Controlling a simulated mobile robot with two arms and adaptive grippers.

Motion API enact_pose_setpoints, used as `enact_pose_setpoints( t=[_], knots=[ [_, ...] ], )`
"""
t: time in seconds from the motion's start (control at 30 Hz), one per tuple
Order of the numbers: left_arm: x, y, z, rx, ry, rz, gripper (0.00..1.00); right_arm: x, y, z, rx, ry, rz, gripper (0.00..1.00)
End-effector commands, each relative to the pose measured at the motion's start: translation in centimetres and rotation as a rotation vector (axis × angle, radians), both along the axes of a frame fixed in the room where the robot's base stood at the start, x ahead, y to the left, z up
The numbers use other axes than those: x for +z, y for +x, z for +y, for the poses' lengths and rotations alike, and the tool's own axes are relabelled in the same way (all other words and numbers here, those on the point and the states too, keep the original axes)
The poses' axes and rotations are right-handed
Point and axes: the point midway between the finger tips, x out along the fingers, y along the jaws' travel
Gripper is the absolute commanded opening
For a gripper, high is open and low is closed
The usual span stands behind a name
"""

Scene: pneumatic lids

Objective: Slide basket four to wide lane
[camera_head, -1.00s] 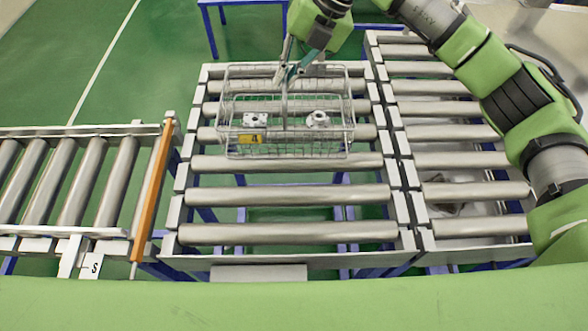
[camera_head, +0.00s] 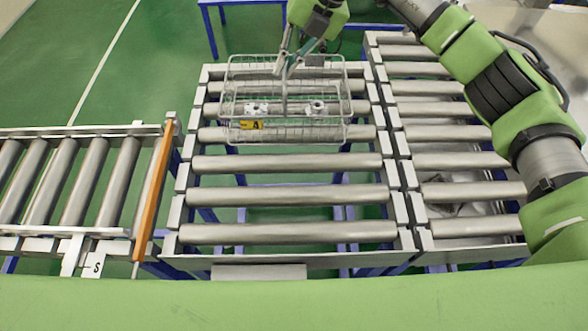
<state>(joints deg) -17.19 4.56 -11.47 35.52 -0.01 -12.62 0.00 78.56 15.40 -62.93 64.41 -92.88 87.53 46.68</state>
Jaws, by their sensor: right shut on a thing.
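A wire basket (camera_head: 300,134) with a yellow tag reading 4 (camera_head: 251,125) sits on the far part of the middle roller lane (camera_head: 290,196). It holds two small metal parts, one at its left (camera_head: 256,108) and one at its right (camera_head: 316,107). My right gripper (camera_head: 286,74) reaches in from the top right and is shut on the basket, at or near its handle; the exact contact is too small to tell. My left gripper is not in view. The lane on the right (camera_head: 468,160) has wide rollers; the left lane (camera_head: 88,180) has narrower ones.
An orange bar (camera_head: 154,190) stands across the end of the left lane, beside an S label (camera_head: 96,266). The near rollers of the middle lane are empty. Raised frame rails separate the middle and right lanes. A blue-legged stand (camera_head: 240,4) is behind.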

Motion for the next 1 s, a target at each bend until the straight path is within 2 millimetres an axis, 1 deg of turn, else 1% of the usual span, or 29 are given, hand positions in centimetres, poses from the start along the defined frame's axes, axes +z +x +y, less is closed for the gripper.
enact_pose_setpoints(
  t=[0.4,0.6,1.0],
  knots=[
    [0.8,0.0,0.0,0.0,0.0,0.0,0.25,0.1,2.7,0.1,0.0,0.001,0.0,0.0],
    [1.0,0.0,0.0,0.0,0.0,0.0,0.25,0.1,3.7,0.1,0.0,0.0,-0.001,0.0],
    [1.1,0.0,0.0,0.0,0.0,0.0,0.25,0.0,4.0,0.0,0.0,0.0,-0.002,0.0]
  ],
)
